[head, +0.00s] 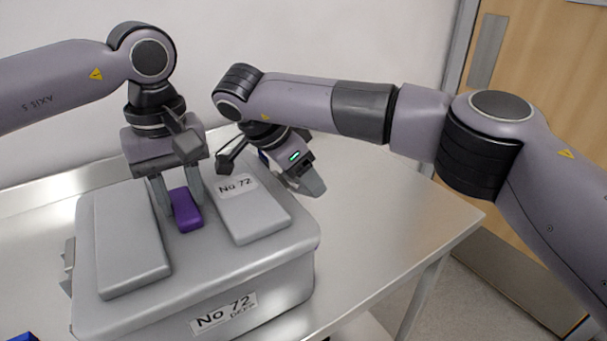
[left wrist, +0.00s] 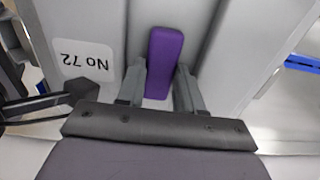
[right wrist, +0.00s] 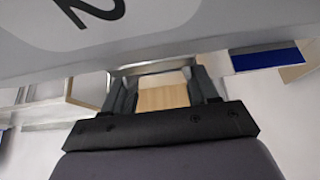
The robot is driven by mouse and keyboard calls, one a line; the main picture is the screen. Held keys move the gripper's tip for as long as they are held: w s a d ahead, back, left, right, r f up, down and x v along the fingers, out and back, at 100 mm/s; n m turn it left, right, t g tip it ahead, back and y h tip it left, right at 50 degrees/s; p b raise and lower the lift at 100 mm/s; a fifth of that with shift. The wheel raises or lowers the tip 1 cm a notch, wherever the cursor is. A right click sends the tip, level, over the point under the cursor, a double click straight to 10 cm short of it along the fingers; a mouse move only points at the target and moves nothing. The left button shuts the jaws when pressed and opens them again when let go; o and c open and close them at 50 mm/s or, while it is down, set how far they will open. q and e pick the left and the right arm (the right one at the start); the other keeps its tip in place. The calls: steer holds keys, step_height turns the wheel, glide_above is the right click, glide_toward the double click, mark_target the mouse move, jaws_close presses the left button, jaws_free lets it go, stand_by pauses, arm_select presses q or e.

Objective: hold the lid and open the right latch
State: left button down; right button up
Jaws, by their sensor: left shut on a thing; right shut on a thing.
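A grey box (head: 265,290) labelled No 72 stands on the metal table, its lid (head: 130,240) on top. A purple handle (head: 187,214) rises from the lid's middle; it also shows in the left wrist view (left wrist: 164,55). My left gripper (head: 178,192) points down and is shut on the purple handle. My right gripper (head: 310,186) is at the box's far right side, shut on a grey metal piece, seemingly the right latch (right wrist: 152,68), seen edge-on between its fingertips in the right wrist view. In the head view this latch is hidden.
The left latch (head: 68,266) sticks out from the box's left side. A blue object (head: 22,338) lies at the bottom left. The table (head: 385,215) is bare to the right of the box. A wall stands behind, and a wooden door (head: 545,110) is at the right.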

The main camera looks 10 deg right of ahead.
mark_target(303, 187)
steer(key=shift+a, duration=0.1)
steer(key=o, duration=1.2)
steer(key=shift+o, duration=0.2)
step_height(303, 187, up, 10)
